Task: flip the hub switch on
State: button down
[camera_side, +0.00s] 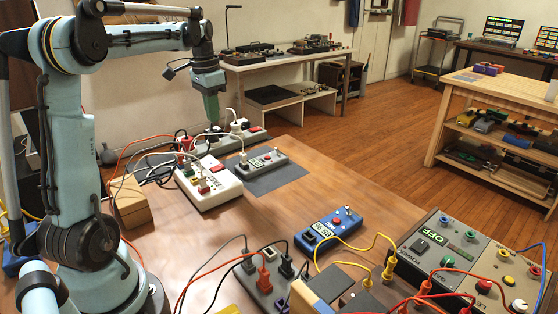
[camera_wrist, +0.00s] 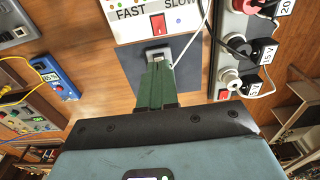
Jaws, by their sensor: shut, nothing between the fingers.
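My gripper (camera_side: 212,118) has green fingers pressed together and empty, pointing down above the bench near the back power strip. In the wrist view the fingers (camera_wrist: 155,68) cover most of a small grey unit (camera_wrist: 157,54) on a dark mat (camera_wrist: 189,76). No label reads "hub", and I cannot tell the switch's position. The fingers appear apart from it.
A grey power strip (camera_side: 232,139) with bulky plugs stands behind the mat. Cables loop around the white box. A blue meter (camera_side: 332,226), a grey power supply (camera_side: 450,256) reading OFF and a plug block (camera_side: 268,277) occupy the front. Bare wood lies between them.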

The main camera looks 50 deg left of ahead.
aim_at(221, 165)
dwell(0.3)
jog(key=shift+s+r+t, duration=0.1)
jog(key=shift+s+t, duration=0.3)
jog(key=shift+s, duration=0.3)
jog(key=f, duration=0.4)
jog(key=w+f, duration=0.1)
jog(key=f, duration=0.9)
jog(key=shift+w, duration=0.4)
jog(key=shift+w+f, duration=0.1)
jog(key=shift+f, duration=0.15)
